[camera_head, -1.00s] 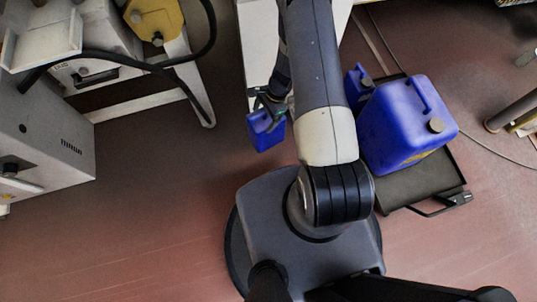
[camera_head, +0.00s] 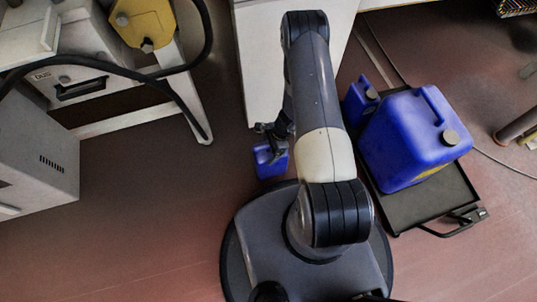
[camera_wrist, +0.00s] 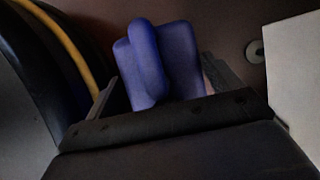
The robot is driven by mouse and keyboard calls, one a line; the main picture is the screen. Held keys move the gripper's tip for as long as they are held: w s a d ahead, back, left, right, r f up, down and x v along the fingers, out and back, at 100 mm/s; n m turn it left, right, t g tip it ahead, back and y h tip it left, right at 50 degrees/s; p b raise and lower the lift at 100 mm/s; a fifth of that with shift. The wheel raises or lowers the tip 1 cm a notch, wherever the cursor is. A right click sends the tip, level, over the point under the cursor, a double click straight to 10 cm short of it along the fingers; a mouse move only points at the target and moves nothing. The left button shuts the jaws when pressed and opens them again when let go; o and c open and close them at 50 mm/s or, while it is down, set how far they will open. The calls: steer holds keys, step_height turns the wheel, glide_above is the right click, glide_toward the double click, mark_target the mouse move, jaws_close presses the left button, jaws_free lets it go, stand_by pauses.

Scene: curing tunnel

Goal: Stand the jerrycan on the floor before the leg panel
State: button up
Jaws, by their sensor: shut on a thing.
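A small blue jerrycan (camera_head: 270,163) is held by my gripper (camera_head: 271,143), which is shut on it. In the head view it shows beside my base, in front of the lower end of a white panel (camera_head: 262,70) that looks like the leg panel. In the wrist view the jerrycan (camera_wrist: 178,60) stands between the two fingers of my gripper (camera_wrist: 160,85), its handle toward the camera. A white surface (camera_wrist: 296,75), probably the same panel, is at the right, apart from the jerrycan. I cannot tell whether the jerrycan's bottom touches the floor.
A large blue jerrycan (camera_head: 410,140) and a smaller blue one (camera_head: 358,102) stand on a dark trolley (camera_head: 420,205) at the right. A grey machine (camera_head: 40,160) with a white frame leg (camera_head: 192,105), black hose and yellow container (camera_head: 145,22) is at the left. Red floor (camera_head: 150,215) is clear between.

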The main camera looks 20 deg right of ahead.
steer(key=shift+f+b, duration=0.5)
steer(key=shift+f, duration=1.5)
steer(key=o, duration=1.9)
steer(key=p+v, duration=0.3)
steer(key=v, duration=0.9)
steer(key=shift+r, duration=0.2)
